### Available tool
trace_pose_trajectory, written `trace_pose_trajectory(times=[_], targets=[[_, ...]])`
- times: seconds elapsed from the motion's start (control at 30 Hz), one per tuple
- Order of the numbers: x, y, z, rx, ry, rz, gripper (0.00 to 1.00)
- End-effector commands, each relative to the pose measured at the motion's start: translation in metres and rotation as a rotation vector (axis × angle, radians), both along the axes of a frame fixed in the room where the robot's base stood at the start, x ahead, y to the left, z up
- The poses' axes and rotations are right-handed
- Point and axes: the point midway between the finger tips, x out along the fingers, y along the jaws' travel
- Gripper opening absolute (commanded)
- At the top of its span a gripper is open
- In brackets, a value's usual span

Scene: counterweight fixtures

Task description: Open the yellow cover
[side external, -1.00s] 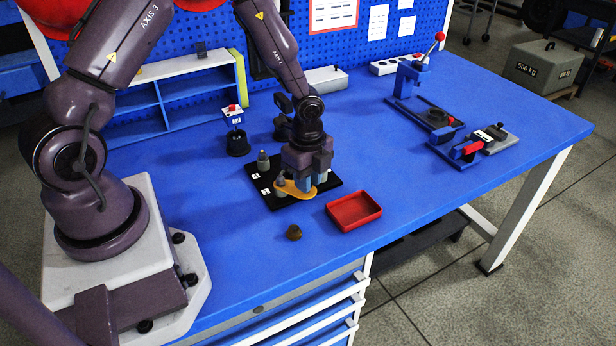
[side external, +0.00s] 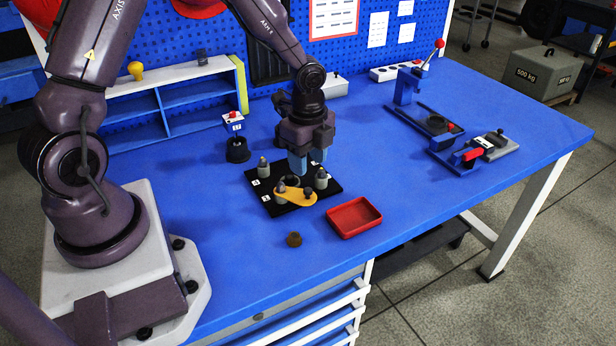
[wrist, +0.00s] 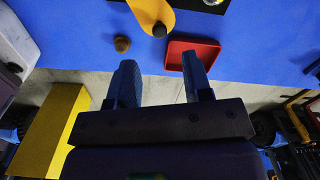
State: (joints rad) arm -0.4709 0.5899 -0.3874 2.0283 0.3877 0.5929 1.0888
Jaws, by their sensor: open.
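The yellow cover (side external: 294,198) is a flat, elongated plate on the black base plate (side external: 333,188). It has a dark knob (side external: 308,191) at its right end and a grey post at its left end. What lies beneath it is mostly hidden. The cover also shows at the top of the wrist view (wrist: 150,12), with its dark knob at the near end. My gripper (side external: 308,168) is above and behind the cover, apart from it. Its two blue fingers are spread and empty, as the wrist view also shows (wrist: 160,80).
Grey weights (side external: 321,179) stand on the black plate near the cover. A red tray (side external: 353,217) lies to the right, and a small brown knob-like piece (side external: 294,239) in front. A clamp fixture (side external: 436,125) is at the right. The blue table in between is clear.

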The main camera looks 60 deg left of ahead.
Motion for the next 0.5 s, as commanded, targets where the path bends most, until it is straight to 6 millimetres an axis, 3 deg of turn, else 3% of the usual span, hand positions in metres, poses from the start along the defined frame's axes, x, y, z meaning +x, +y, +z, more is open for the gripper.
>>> trace_pose_trajectory(times=[0.2, 0.5], targets=[[0.001, 0.001, 0.043, 0.001, -0.005, 0.002, 0.46], [0.000, 0.000, 0.061, -0.001, 0.001, 0.000, 0.46]])
